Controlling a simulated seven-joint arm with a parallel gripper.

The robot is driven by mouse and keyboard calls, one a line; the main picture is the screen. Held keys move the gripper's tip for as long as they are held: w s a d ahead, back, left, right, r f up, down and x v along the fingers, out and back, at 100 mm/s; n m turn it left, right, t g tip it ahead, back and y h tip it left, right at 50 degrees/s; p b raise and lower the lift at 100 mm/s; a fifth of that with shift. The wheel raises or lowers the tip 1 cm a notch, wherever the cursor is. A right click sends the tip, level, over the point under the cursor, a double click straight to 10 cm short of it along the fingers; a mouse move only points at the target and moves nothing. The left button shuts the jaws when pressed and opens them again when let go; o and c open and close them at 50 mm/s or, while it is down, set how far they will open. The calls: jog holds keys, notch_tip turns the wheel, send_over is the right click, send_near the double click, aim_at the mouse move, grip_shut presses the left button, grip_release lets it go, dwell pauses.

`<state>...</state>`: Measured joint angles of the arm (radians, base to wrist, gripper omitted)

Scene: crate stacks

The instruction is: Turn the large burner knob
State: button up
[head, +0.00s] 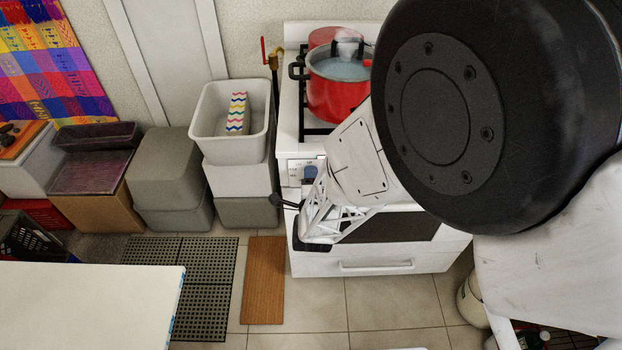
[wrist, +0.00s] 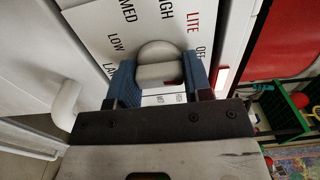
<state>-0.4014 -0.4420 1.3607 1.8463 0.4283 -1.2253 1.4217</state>
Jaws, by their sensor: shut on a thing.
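The burner knob (wrist: 160,54) is a pale grey round dial with a raised grip bar, seen in the wrist view on a white panel. Lettering for LOW, MED, HIGH, LITE and OFF runs around it. My gripper (wrist: 160,78) is shut on the knob, with one blue fingertip at its left and one at its right. In the head view the white stove (head: 300,150) stands beyond my arm, and my gripper is at the upper left of its front. My arm hides much of the stove front there, and the knob itself is not clear.
A red pot (head: 335,98) with pale contents sits on the stove top. An open grey crate (head: 200,135) on stacked crates stands close left of the stove. A wooden board (head: 262,285) and dark mat lie on the floor. A white table (head: 90,310) is front left.

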dwell(0.4)
jog(key=o, duration=0.9)
jog(key=shift+s, duration=0.15)
jog(key=s, duration=0.7)
jog(key=shift+s, duration=0.3)
